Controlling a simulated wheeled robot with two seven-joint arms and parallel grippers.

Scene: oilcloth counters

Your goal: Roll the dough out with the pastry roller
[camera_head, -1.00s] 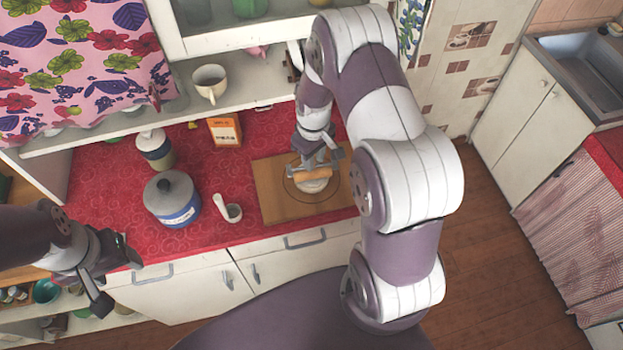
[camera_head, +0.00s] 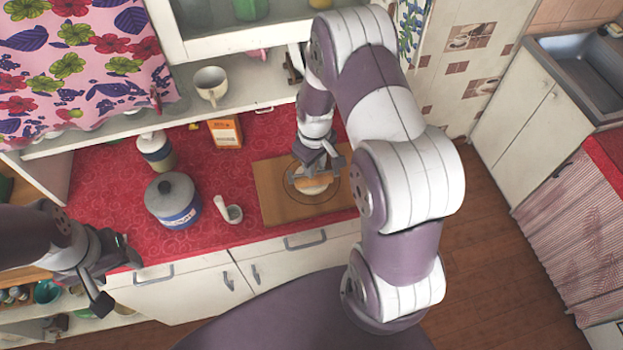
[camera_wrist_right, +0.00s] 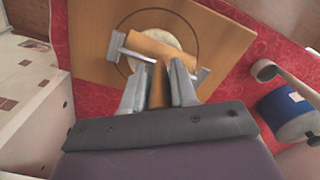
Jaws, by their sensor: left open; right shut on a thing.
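The dough (camera_wrist_right: 128,62) is a pale round piece on the wooden board (camera_head: 275,199), inside a dark circle marked on it. The pastry roller (camera_wrist_right: 160,50) has a wooden barrel, a metal frame and a wooden handle. Its barrel lies across the dough and partly hides it; I cannot tell whether they touch. My right gripper (camera_wrist_right: 158,88) is shut on the roller's handle, above the board; it also shows in the head view (camera_head: 316,165). My left gripper (camera_head: 112,280) is open and empty at the left, in front of the counter, far from the board.
A lidded pot (camera_head: 172,198), a white scoop-like utensil (camera_head: 228,210), a jar (camera_head: 155,150) and an orange box (camera_head: 225,131) stand on the red counter left of the board. A cup (camera_head: 210,83) sits on the shelf behind.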

